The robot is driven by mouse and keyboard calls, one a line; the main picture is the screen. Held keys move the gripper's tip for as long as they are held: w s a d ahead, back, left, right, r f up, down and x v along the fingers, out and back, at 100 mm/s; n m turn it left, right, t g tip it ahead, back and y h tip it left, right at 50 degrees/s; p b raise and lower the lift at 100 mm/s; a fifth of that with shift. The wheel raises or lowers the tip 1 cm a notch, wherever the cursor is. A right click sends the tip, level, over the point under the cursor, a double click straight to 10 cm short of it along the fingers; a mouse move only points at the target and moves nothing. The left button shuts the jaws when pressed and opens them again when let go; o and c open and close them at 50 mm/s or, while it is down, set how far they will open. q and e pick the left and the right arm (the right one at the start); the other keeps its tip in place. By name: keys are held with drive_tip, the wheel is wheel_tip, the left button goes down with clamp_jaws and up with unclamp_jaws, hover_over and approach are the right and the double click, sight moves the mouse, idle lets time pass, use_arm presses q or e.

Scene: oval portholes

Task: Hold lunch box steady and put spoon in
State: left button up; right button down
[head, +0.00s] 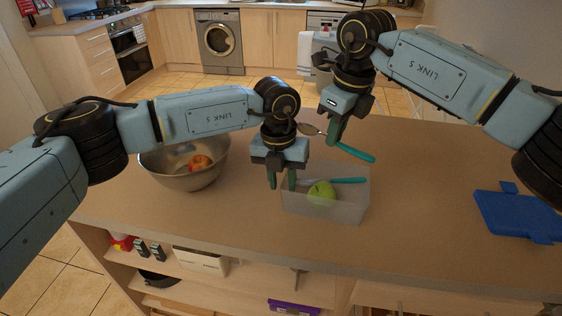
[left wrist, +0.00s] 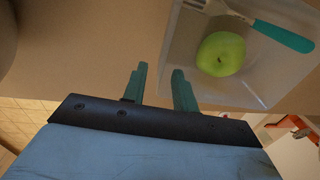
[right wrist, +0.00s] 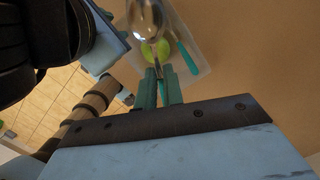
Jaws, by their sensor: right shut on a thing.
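The translucent lunch box (head: 350,210) stands on the table near its front edge. It holds a green apple (head: 321,193) and a teal-handled fork (head: 347,181), whose tines show in the left wrist view (left wrist: 213,6). My left gripper (head: 281,184) points down at the box's left side. Its fingers (left wrist: 159,88) are apart, and the box's left wall lies near the right finger; I cannot tell if they touch. My right gripper (head: 334,138) is shut on the spoon (head: 356,153), held above the box's back side. The spoon's metal bowl (right wrist: 147,20) shows in the right wrist view.
A metal bowl (head: 165,174) with a reddish fruit (head: 200,163) stands left of the box. A blue lid-like piece (head: 512,214) lies at the right. The table between box and blue piece is clear. Shelves with goods are below the front edge.

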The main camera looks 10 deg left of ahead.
use_arm(q)
drive_tip(key=shift+d+f, duration=0.15)
drive_tip(key=shift+f, duration=2.15)
clamp_jaws()
